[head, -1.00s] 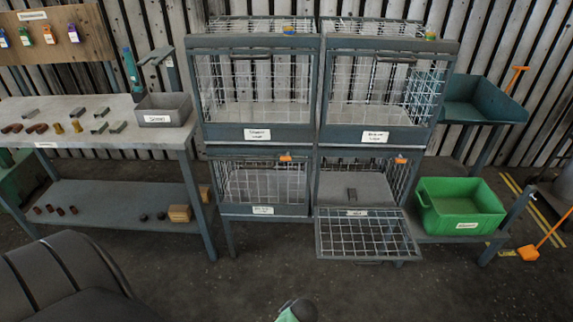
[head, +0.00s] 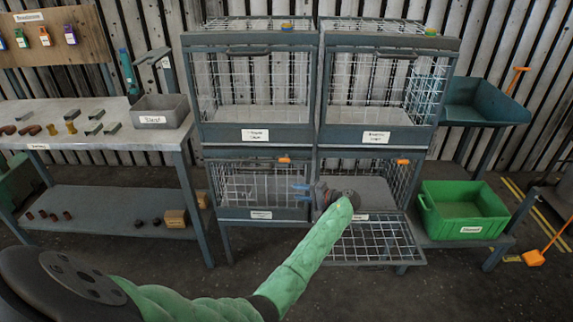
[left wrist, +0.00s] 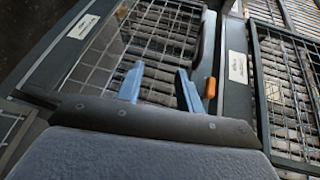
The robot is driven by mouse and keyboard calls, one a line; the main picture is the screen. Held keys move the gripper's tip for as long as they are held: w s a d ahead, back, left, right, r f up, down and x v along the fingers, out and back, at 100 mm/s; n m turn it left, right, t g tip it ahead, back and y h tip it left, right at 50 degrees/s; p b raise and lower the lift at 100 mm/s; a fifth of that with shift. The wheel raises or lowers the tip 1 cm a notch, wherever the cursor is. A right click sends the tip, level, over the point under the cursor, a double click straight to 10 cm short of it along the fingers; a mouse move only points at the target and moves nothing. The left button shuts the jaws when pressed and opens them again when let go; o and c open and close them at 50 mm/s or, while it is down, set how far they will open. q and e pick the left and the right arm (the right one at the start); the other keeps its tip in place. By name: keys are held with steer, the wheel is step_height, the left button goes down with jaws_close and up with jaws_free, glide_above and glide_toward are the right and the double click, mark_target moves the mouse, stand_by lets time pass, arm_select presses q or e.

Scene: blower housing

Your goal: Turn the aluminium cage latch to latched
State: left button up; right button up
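Two upper and two lower wire cages carry white labels too blurred to read, so I cannot tell which is the aluminium cage. The lower-left cage (head: 240,185) has its front door up, with an orange latch (head: 284,160) at its top right. The lower-right cage has a similar orange latch (head: 403,162); its door (head: 375,243) hangs open, folded down. My left gripper (head: 298,191) is open and empty, its blue fingers pointing left before the lower-left cage's right side. In the left wrist view, the fingers (left wrist: 160,88) are apart, and an orange latch (left wrist: 210,88) is just right of them, untouched.
A green bin (head: 463,210) stands right of the cages. A workbench (head: 95,140) with a grey bin (head: 160,111) and small parts is at the left. The open door juts out under my left forearm. Floor in front is clear.

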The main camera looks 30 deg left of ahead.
arm_select(q)
steer(key=n+g+y, duration=0.2)
glide_toward(286, 159)
steer(key=a+f, duration=0.1)
steer(key=a, duration=0.3)
steer(key=a+p, duration=0.1)
steer(key=a, duration=0.1)
steer(key=s+a, duration=0.1)
steer(key=a, duration=0.1)
steer(key=shift+a, duration=0.2)
steer(key=shift+s+a, duration=0.15)
steer(key=shift+a, duration=0.6)
arm_select(e)
steer(key=shift+g+h, duration=0.3)
steer(key=shift+s+d+r, duration=0.3)
steer(key=shift+d+r, duration=0.1)
steer(key=shift+r, duration=0.45)
steer(key=shift+s+d+r, duration=0.25)
steer(key=shift+d+r, duration=0.2)
steer(key=shift+r, duration=0.35)
steer(key=shift+s+d+r, duration=0.3)
steer(key=shift+d+r, duration=0.1)
steer(key=shift+r, duration=0.45)
arm_select(q)
steer(key=shift+c, duration=0.3)
jaws_close()
